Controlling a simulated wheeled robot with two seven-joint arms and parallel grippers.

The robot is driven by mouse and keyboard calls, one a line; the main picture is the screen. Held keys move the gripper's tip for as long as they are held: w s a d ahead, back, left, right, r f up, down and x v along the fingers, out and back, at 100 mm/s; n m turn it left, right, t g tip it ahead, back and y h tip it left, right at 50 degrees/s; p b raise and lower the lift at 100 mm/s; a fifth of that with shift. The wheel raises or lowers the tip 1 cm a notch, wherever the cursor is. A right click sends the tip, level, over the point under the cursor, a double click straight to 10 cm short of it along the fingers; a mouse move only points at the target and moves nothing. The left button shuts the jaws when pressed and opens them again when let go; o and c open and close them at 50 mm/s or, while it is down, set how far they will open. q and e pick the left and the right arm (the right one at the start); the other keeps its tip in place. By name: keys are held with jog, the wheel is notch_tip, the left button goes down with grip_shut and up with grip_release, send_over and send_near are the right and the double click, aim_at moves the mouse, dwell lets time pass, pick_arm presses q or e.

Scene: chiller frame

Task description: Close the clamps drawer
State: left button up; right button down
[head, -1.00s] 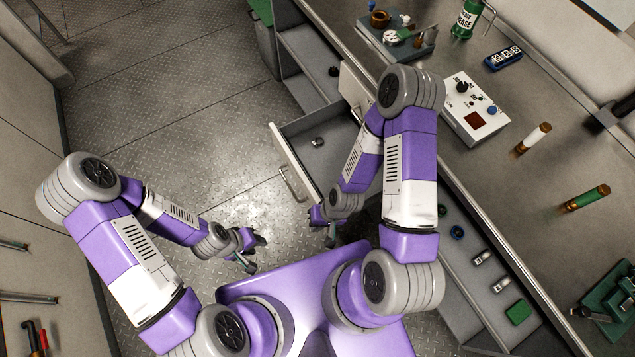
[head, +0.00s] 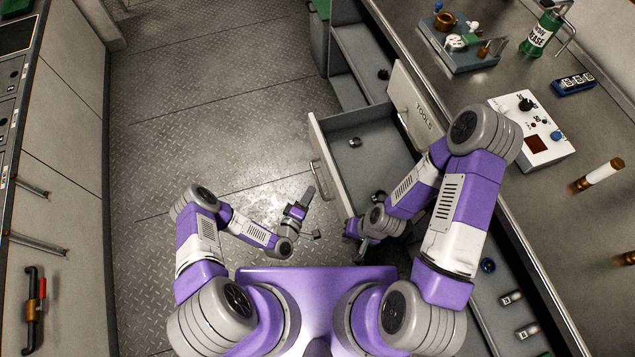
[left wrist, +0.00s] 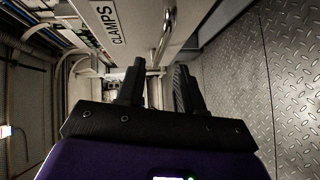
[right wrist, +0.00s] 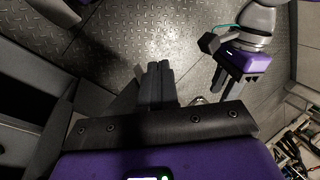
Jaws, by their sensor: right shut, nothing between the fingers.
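The clamps drawer (head: 370,145) is pulled out from under the counter, with small metal items inside. Its pale front and bar handle (head: 319,178) face left in the head view. In the left wrist view the front (left wrist: 128,20) carries the label CLAMPS, and the handle (left wrist: 167,32) is beside it. My left gripper (head: 314,214) is open and empty, just outside the front near the handle, apart from it. Its spread fingers (left wrist: 157,88) show in the left wrist view. My right gripper (head: 360,246) is near the drawer's near end; its fingers (right wrist: 156,82) are shut together, empty.
A panel marked TOOLS (head: 415,108) stands out beyond the clamps drawer. Floor (head: 210,130) left of the drawer is clear. Cabinets (head: 65,140) line the left side.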

aim_at(317, 180)
pick_arm(q)
jog(key=b+x, duration=0.1)
jog(key=x, duration=0.6)
jog(key=shift+w+d, duration=0.1)
jog(key=shift+d, duration=0.05)
grip_shut()
